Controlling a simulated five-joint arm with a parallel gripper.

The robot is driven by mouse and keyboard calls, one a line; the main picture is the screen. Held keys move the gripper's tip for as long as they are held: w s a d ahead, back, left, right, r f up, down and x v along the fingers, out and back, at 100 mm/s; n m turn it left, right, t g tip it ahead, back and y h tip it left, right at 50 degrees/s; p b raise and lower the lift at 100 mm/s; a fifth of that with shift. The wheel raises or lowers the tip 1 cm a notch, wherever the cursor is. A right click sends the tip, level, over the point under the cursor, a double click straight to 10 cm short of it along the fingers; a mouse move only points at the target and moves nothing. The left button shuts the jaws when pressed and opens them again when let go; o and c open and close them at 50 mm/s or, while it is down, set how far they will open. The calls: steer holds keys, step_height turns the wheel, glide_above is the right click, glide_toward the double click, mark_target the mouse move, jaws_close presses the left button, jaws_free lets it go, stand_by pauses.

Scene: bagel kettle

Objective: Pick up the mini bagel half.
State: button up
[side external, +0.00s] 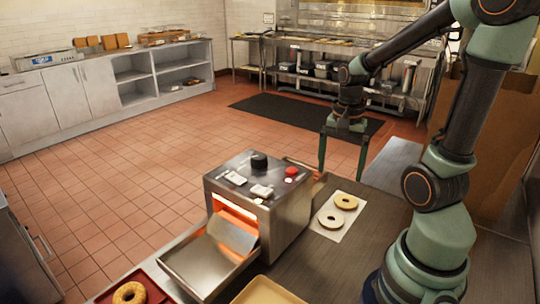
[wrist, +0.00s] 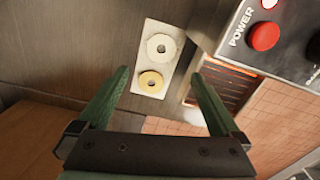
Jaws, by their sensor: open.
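Two ring-shaped bagel halves lie flat, cut face up, on a white paper sheet (side external: 318,229). In the side view one half (side external: 338,199) is farther back and the other half (side external: 322,221) is nearer the camera. In the wrist view a paler, slightly larger half (wrist: 151,43) is above a smaller, yellower half (wrist: 142,77). I take the yellower one as the mini half, by size only. My gripper (side external: 342,170) is open and empty, pointing down, above and behind the paper. In the wrist view its fingers (wrist: 160,74) straddle the lower half's column, apart from it.
A steel toaster (side external: 285,225) with a red button and a glowing opening stands left of the paper, its tray (side external: 205,265) sloping out front. A red tray (side external: 158,289) with a whole bagel (side external: 129,293) and a tan tray (side external: 265,292) are at the front. Counter right of the paper is clear.

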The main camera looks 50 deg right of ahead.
glide_toward(332, 214)
steer(key=s+a+f, duration=0.1)
steer(key=a, duration=0.1)
steer(key=shift+w+f, duration=0.2)
steer(key=shift+f, duration=3.45)
steer(key=shift+c, duration=0.3)
steer(key=c, duration=1)
